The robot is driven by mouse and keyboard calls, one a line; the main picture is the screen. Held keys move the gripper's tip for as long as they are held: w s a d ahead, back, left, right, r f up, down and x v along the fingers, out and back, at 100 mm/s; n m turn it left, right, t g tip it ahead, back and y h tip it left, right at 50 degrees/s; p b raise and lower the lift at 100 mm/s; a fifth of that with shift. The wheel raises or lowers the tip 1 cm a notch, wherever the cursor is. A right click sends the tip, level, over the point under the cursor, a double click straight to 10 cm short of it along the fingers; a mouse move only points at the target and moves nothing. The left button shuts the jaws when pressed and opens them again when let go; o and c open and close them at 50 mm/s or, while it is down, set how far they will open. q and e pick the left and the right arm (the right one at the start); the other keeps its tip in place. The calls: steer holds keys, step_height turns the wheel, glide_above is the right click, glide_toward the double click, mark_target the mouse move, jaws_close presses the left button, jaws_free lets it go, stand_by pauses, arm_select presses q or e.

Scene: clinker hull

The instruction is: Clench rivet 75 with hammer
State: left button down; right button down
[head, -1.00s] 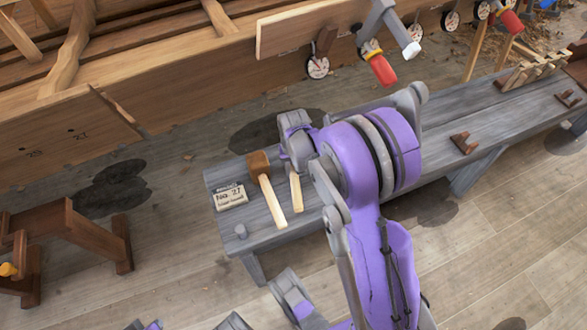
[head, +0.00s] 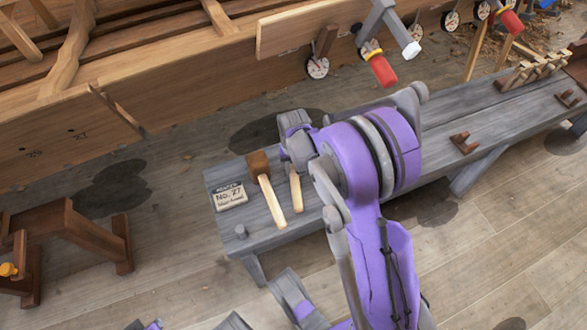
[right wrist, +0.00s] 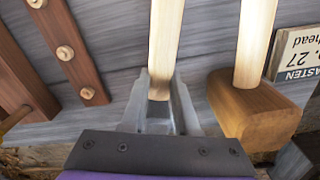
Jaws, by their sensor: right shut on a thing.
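My right gripper (right wrist: 160,92) is shut on a pale wooden handle (right wrist: 166,42), probably the hammer's, at bench height. Part of this handle shows in the head view (head: 296,190); the tool's head is hidden by the gripper. Beside it lies a wooden mallet (head: 258,162) with a brown block head, also in the right wrist view (right wrist: 253,108). A sign (head: 228,195) on the bench reads No. 27, not 75. The planked hull (head: 200,95) carries the mark 27, another number and small dark spots. I see no mark 75. My left gripper is not in view.
The grey bench (head: 270,232) runs to the upper right. It carries brown pegged strips (right wrist: 78,50) and a rack (head: 530,70). A brown trestle (head: 65,225) stands at left.

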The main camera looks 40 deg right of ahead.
steer(key=shift+r, duration=0.35)
stand_by(0.3)
steer(key=shift+r+p, duration=0.25)
steer(key=shift+p, duration=0.2)
steer(key=shift+r, duration=0.1)
step_height(320, 180, up, 8)
steer(key=p, duration=0.5)
steer(key=c, duration=1.3)
jaws_free()
jaws_close()
